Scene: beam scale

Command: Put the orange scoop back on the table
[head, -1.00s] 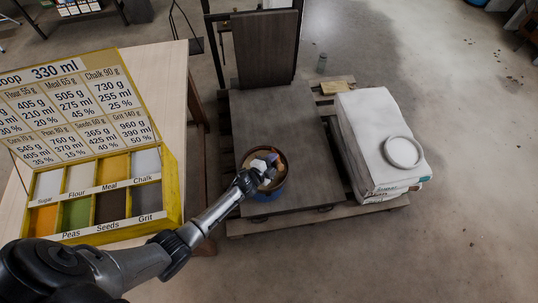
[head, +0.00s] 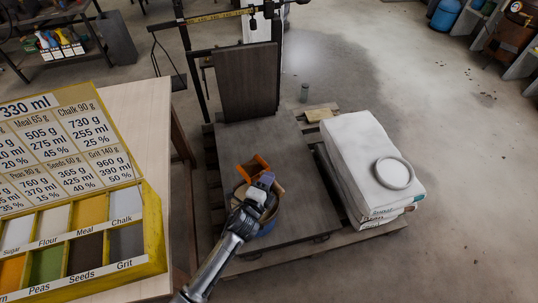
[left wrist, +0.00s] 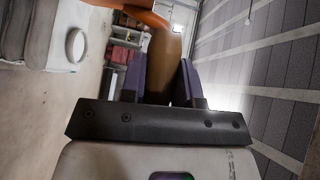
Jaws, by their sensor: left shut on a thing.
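The orange scoop (head: 255,168) is in my left gripper (head: 264,182), over the blue bucket (head: 267,228) on the scale's dark platform (head: 300,205). In the left wrist view my left gripper (left wrist: 162,78) is shut on the scoop's brownish handle (left wrist: 165,60), with part of the orange scoop (left wrist: 145,16) at the top. The inside of the bucket is mostly hidden by the gripper. The light wooden table (head: 150,110) is at the left. My right gripper is not in view.
A yellow bin box (head: 152,215) with labelled compartments and a chart stands on the table. White sacks (head: 350,150) carrying a white ring (head: 394,173) lie right of the platform. The scale's upright board (head: 247,82) and beam (head: 225,15) rise behind. Bare table shows behind the box.

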